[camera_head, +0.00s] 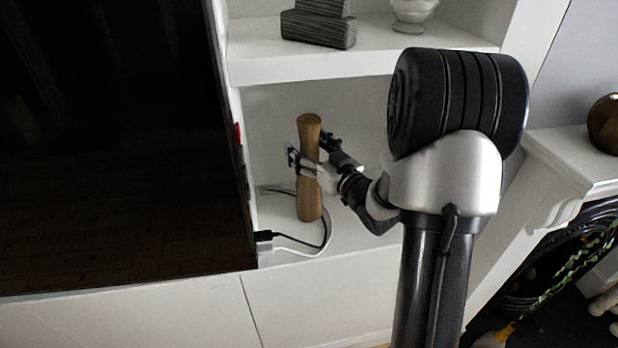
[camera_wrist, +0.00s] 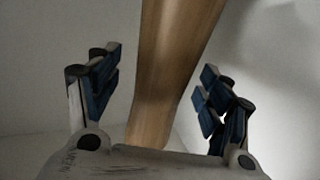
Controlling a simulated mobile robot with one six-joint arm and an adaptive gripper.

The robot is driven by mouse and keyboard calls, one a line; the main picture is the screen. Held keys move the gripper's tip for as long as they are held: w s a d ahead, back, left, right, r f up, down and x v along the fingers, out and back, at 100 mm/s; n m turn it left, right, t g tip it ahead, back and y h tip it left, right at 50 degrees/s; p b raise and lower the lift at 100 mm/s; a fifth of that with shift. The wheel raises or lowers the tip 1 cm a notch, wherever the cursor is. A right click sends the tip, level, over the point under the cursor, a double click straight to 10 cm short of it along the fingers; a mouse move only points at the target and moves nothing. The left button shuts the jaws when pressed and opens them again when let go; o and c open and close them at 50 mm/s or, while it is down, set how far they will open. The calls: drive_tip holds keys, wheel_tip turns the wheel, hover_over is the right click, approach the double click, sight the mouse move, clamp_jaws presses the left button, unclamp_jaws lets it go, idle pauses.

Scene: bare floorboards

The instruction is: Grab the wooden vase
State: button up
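The wooden vase (camera_head: 309,190) is a tall, slim, light-brown piece standing upright on the lower white shelf. My gripper (camera_head: 308,150) is at its upper half, with a finger on either side of it. In the wrist view the vase (camera_wrist: 170,70) rises between the two blue-padded fingers of my gripper (camera_wrist: 157,95). Gaps show between the vase and both pads, so the gripper is open around it.
A black screen (camera_head: 110,150) stands close on the left. A white cable (camera_head: 300,248) lies around the vase's foot. The upper shelf (camera_head: 360,62) overhangs, with a dark ridged ornament (camera_head: 318,27) and a white bowl (camera_head: 412,14). A brown round vase (camera_head: 605,123) sits on the mantel at right.

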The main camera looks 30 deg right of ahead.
clamp_jaws()
idle(0.8)
